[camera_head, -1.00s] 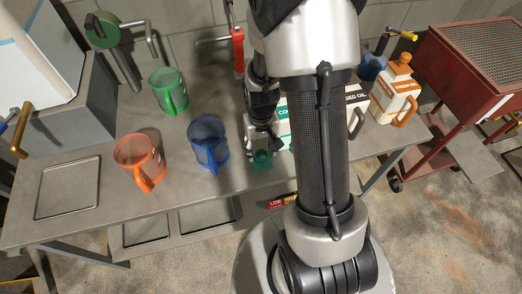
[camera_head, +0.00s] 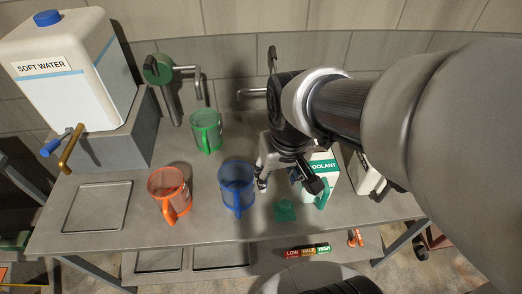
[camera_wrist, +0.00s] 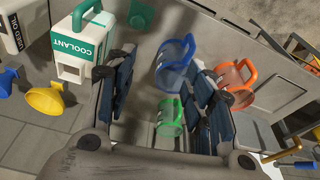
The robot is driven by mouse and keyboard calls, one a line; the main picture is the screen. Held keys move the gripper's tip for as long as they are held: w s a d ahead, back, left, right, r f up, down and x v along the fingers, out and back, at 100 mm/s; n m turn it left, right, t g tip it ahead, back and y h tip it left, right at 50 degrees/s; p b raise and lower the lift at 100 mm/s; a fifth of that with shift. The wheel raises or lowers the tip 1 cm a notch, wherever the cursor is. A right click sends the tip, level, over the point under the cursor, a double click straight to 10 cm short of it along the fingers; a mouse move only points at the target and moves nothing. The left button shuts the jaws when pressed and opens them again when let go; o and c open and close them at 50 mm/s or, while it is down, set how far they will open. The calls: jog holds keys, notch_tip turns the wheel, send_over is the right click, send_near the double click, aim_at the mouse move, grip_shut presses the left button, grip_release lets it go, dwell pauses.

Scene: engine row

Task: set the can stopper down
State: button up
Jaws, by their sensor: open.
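The green can stopper (camera_head: 285,210) sits on the grey bench top near its front edge, in front of the white and green coolant can (camera_head: 322,168). In the wrist view the stopper (camera_wrist: 141,15) shows at the top edge, beside the coolant can (camera_wrist: 82,47), beyond the fingers and apart from them. My gripper (camera_head: 290,184) is open and empty, above and behind the stopper. In the wrist view its two dark-padded fingers (camera_wrist: 165,75) are spread wide with nothing between them touching.
A blue jug (camera_head: 237,188) stands left of my gripper. An orange jug (camera_head: 170,193) and a green jug (camera_head: 206,131) stand further left. A soft water tank (camera_head: 75,70) is at the back left. An empty shallow tray (camera_head: 97,206) lies at the left.

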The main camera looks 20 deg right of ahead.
jog(key=s+a+r+n+t, duration=0.1)
jog(key=s+a+r+t, duration=0.1)
jog(key=s+r, duration=0.3)
jog(key=s+a, duration=0.1)
jog(key=s, duration=0.2)
jog(key=shift+a+r, duration=0.35)
jog(key=shift+a, duration=0.05)
